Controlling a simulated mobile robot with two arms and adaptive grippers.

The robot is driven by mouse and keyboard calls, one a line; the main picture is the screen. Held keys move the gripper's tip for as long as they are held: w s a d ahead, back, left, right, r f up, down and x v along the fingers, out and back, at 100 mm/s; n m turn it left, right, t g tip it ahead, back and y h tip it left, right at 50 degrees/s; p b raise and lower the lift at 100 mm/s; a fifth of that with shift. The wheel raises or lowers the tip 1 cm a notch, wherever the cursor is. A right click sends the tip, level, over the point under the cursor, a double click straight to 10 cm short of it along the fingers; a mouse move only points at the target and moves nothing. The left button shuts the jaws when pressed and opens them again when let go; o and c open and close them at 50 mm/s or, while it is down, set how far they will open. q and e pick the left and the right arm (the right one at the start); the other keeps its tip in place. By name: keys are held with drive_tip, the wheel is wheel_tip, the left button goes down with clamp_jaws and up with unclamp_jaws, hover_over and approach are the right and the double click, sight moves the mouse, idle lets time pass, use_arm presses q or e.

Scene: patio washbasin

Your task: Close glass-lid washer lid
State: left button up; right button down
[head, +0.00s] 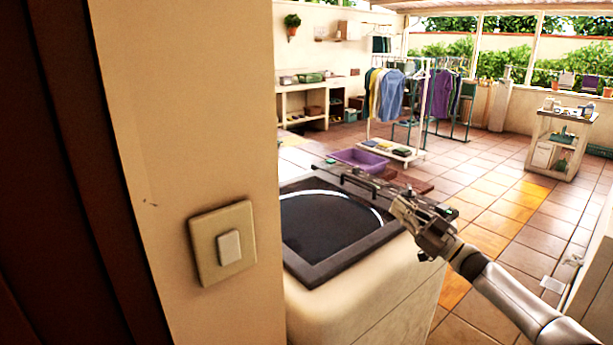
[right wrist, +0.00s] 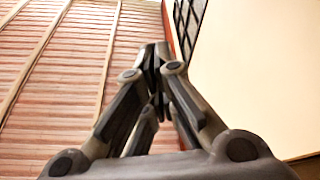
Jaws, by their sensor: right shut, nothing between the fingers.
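The washer (head: 345,305) is a cream, top-loading body, partly hidden by the wall on the left. Its lid (head: 318,272) has a dark grey frame around black glass with a pale curved highlight. The lid appears to lie flat across the top; whether it is fully down I cannot tell. My right gripper (head: 402,205) is at the right rear corner of the washer top, beside the lid's edge. Its fingers are together and empty in the right wrist view (right wrist: 155,62). Contact with the lid is not clear. My left gripper is out of view.
A cream wall with a light switch (head: 222,242) blocks the left side. A purple basin (head: 360,160) is behind the washer, with clothes racks (head: 425,100) farther back. A small cart (head: 560,140) stands at the right. Tiled floor is open between them.

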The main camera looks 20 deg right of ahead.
idle(0.7)
wheel_tip(320, 180, up, 4)
drive_tip(key=p, duration=0.4)
use_arm(q)
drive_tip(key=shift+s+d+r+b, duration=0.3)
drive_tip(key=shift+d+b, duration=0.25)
drive_tip(key=shift+b, duration=1.05)
use_arm(e)
drive_tip(key=v, duration=1)
drive_tip(key=shift+s+a, duration=0.15)
drive_tip(key=shift+a, duration=0.25)
